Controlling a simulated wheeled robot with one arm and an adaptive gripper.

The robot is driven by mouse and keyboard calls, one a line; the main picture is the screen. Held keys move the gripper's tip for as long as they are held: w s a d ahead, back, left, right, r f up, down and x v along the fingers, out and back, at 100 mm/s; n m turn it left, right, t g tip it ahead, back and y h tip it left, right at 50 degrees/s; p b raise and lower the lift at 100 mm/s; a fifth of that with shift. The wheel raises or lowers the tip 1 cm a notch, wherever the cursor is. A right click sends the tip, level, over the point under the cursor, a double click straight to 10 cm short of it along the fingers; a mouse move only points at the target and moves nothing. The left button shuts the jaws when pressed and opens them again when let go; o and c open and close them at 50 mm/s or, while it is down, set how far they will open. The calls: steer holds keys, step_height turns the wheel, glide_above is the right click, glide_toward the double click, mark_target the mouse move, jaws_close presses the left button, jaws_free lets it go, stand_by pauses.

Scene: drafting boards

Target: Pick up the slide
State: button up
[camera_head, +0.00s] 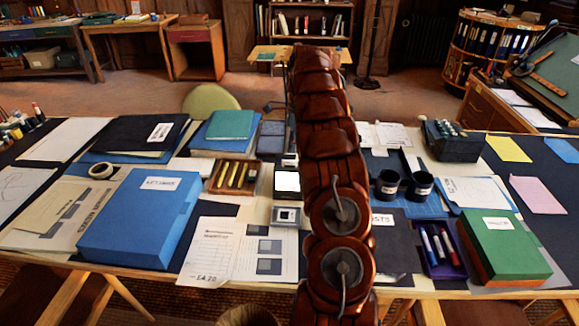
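A small pale square piece with a dark centre (287,216) lies on the table just left of my arm; it may be the slide, but it is too small to be sure. Just behind it is a small dark-edged block with a bright white face (287,183). My reddish-brown arm rises through the middle of the picture and covers part of the table. I do not see my gripper's fingers.
A large blue box (141,218) and a tray of yellow markers (234,177) stand to the left. Right of my arm are black cups (419,187), a purple tray of markers (427,266) and a green box (503,242). Papers cover much of the table (342,277).

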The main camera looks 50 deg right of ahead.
mark_target(290, 166)
steer(key=shift+w+a+f+p, duration=0.15)
steer(key=shift+f+p, duration=0.4)
steer(key=shift+f, duration=1.2)
steer(key=shift+w+a+f+p, duration=0.15)
steer(key=shift+f+p, duration=0.4)
steer(key=shift+f, duration=1.15)
steer(key=shift+d, duration=0.1)
jaws_close()
